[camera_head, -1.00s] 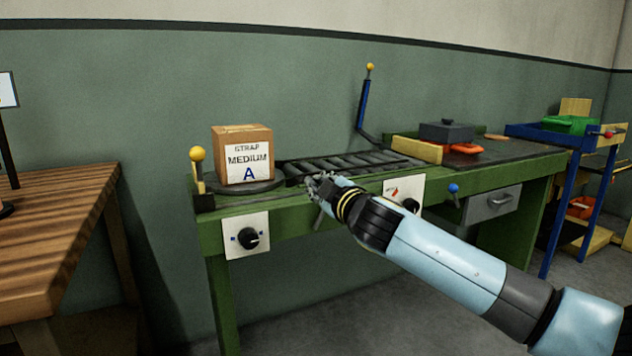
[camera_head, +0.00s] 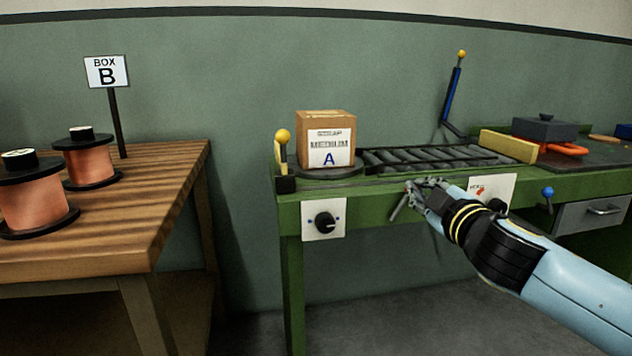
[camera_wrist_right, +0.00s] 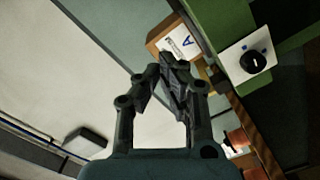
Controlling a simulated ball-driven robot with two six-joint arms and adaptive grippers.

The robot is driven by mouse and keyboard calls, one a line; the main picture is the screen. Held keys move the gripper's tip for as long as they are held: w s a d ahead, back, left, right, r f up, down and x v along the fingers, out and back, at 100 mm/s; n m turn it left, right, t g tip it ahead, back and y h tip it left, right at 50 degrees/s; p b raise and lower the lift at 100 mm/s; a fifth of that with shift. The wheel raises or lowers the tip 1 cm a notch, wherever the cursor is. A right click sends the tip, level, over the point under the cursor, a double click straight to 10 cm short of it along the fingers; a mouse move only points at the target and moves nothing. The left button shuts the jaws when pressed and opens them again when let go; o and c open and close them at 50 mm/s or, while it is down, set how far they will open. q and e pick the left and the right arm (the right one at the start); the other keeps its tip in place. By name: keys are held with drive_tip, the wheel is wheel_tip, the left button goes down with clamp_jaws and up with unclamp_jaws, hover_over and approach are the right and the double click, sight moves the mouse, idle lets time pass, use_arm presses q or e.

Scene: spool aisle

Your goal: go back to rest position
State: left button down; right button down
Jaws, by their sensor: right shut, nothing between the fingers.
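My right gripper (camera_head: 412,192) is shut and empty in the head view, in front of the front edge of the green bench (camera_head: 385,198). It shows in the right wrist view (camera_wrist_right: 168,62) with its fingertips together. My light blue right arm comes in from the lower right. The box also shows in the right wrist view (camera_wrist_right: 170,38), beyond the fingertips. My left gripper is not in view.
A roller strip (camera_head: 430,160) runs behind the gripper. A dial panel (camera_head: 323,219) is on the bench front, and a blue-knobbed lever (camera_head: 547,192) is further right. A wooden table (camera_head: 165,195) at left holds copper spools (camera_head: 90,165) and a "BOX B" sign (camera_head: 107,72). A floor gap separates table and bench.

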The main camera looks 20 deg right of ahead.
drive_tip(key=s+f+m+g+p, duration=0.1)
drive_tip(key=s+f+g, duration=0.3)
drive_tip(key=f, duration=0.7)
drive_tip(key=s+f+m+g+p, duration=0.1)
drive_tip(key=s+f+m+g, duration=0.1)
drive_tip(key=s+f, duration=0.65)
drive_tip(key=s+f+m+g+p, duration=0.1)
drive_tip(key=s+f+g, duration=0.2)
drive_tip(key=f, duration=1)
drive_tip(key=s+a+f+m+g+y, duration=0.1)
drive_tip(key=s+f, duration=0.5)
drive_tip(key=s, duration=0.6)
drive_tip(key=s+a+f+m+g+y, duration=0.1)
drive_tip(key=s+a+f+g, duration=0.3)
drive_tip(key=s, duration=0.8)
drive_tip(key=s+a+f+m+g+y+p, duration=0.1)
drive_tip(key=s+a+f, duration=0.4)
drive_tip(key=s+f, duration=0.5)
drive_tip(key=s+g, duration=0.1)
drive_tip(key=s, duration=0.1)
drive_tip(key=shift+s+a+g+y, duration=0.3)
drive_tip(key=shift+a+y, duration=0.1)
